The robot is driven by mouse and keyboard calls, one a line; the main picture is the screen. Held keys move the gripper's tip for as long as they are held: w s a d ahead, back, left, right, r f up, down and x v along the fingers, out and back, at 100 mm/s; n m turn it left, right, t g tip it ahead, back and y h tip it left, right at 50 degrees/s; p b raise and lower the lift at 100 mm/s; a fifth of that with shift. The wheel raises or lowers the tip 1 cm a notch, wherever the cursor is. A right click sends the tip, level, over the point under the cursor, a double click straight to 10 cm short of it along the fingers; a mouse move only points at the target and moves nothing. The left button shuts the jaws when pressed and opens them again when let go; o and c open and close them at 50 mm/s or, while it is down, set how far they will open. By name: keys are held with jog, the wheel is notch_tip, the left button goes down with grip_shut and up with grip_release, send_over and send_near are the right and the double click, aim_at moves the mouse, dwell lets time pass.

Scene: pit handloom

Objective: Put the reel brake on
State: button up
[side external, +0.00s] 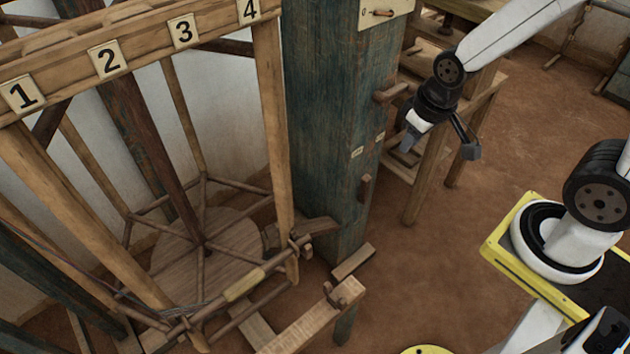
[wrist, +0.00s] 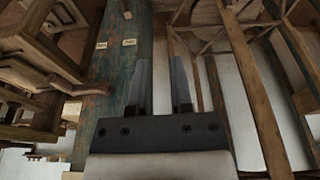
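The wooden reel (side external: 145,160) stands at the left in the side view, with slanting slats and a top bar carrying number plates 1 to 4. A dark green post (side external: 335,110) stands right of it, with a peg (side external: 365,187) below two small pale labels (side external: 357,152). The labels' writing is too small to read. I cannot tell for sure which piece is the reel brake. My gripper (side external: 440,146) is open and empty, in the air right of the post. In the wrist view, the open fingers (wrist: 163,85) show in front of the post (wrist: 115,75) and light slats.
Another peg (side external: 390,92) sticks out from the post towards my gripper. A wooden beam (side external: 310,322) with a small fitting lies low in front of the reel. A wooden bench (side external: 470,110) stands behind my gripper. The brown floor (side external: 450,240) between post and yellow-edged base is clear.

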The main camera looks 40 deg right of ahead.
jog(key=shift+w+f, duration=0.1)
jog(key=shift+w, duration=0.1)
grip_shut()
jog(key=w+f+n+g+h, duration=0.2)
jog(key=w+f+n, duration=0.6)
jog(key=w+f, duration=0.4)
jog(key=w+f+n+h, duration=0.1)
jog(key=w+f+n, duration=0.2)
jog(key=f, duration=0.5)
jog(key=w+f+n+g+h, duration=0.1)
jog(key=w+f+n+h, duration=0.1)
jog(key=f, duration=0.5)
jog(key=shift+w+f+n+h, duration=0.35)
jog(key=shift+w+n, duration=0.55)
jog(key=shift+n, duration=0.5)
